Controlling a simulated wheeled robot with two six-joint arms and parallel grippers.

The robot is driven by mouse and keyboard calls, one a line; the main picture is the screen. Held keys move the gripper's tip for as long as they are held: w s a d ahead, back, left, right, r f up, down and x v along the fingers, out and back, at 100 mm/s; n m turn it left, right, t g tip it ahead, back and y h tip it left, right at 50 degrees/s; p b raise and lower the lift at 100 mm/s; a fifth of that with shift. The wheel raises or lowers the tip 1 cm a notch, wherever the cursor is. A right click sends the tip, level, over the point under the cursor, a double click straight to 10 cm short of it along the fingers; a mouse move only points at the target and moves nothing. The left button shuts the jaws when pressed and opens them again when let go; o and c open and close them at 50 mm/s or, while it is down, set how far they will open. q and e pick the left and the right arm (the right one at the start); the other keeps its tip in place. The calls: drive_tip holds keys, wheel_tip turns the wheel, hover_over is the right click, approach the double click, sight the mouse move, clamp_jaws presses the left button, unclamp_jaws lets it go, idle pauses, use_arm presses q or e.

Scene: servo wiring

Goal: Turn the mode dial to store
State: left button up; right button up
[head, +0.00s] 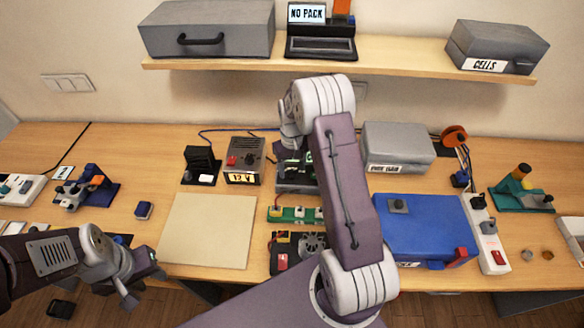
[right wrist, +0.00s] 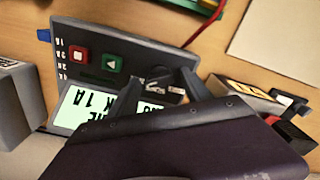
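The mode dial sits on the dark sloped panel of a grey charger-like unit (right wrist: 95,62), with a red button (right wrist: 79,55), a green button (right wrist: 111,63) and a lit display (right wrist: 72,108). In the right wrist view my right gripper (right wrist: 163,80) is open over the panel. Its fingers lie on either side of the dial area, which they partly hide. I cannot tell the dial's setting or whether the fingers touch it. In the head view my right arm covers much of the unit (head: 295,187). My left gripper (head: 140,275) hangs low at the left, away from it.
A grey box (head: 398,145) stands right of the unit, and a small meter box (head: 243,172) left. A green strip (head: 294,214) lies in front. A beige mat (head: 208,232) is bare. A blue case (head: 420,225) stands at right. A shelf (head: 400,60) hangs above.

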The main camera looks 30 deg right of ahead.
sight(292, 171)
drive_tip(key=shift+r, duration=0.3)
wheel_tip(292, 171, up, 8)
drive_tip(key=b, duration=0.1)
drive_tip(key=shift+r, duration=0.2)
